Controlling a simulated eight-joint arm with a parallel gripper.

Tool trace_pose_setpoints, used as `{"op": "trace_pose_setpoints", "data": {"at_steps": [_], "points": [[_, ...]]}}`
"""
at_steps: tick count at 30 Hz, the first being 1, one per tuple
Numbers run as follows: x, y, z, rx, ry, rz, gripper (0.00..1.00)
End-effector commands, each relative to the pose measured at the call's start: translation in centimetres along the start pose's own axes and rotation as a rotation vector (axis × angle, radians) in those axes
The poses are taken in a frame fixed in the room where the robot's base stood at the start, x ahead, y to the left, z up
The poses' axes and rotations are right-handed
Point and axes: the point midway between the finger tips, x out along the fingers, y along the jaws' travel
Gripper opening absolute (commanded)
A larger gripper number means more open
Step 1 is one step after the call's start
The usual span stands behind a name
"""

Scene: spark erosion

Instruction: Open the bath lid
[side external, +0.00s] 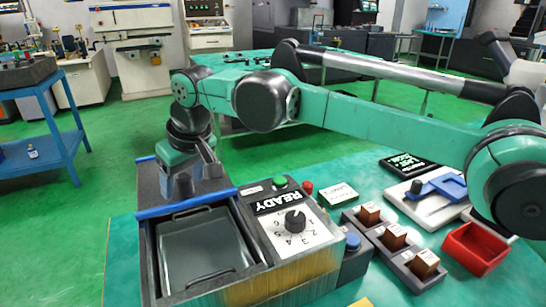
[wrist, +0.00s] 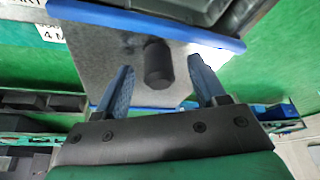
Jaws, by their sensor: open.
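The bath lid (side external: 218,187) is a grey speckled plate with blue edges. It lies behind the bath (side external: 150,262), whose opening shows uncovered with a grey tank inside. The lid (wrist: 108,55) fills the upper middle of the wrist view, with a black knob (wrist: 158,66) standing out from it. My gripper (wrist: 160,65) is open, with one blue finger on each side of the knob and visible gaps between. In the side view my gripper (side external: 194,172) hangs over the lid and partly hides the knob.
Right of the bath is a control panel (side external: 280,243) marked READY, with a black dial (side external: 295,220) and green button. Farther right are a holder with several copper-coloured blocks (side external: 394,237), a red tray (side external: 460,262) and a white device with a blue part (side external: 415,205).

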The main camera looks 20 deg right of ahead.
Motion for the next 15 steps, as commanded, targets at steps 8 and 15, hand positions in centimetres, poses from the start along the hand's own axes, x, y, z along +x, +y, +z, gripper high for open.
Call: {"op": "trace_pose_setpoints", "data": {"at_steps": [8,15], "points": [[-3.9,0.0,0.0,-0.001,0.0,0.0,0.64],[-5.4,-0.1,0.0,-0.001,0.001,-0.001,0.64]]}}
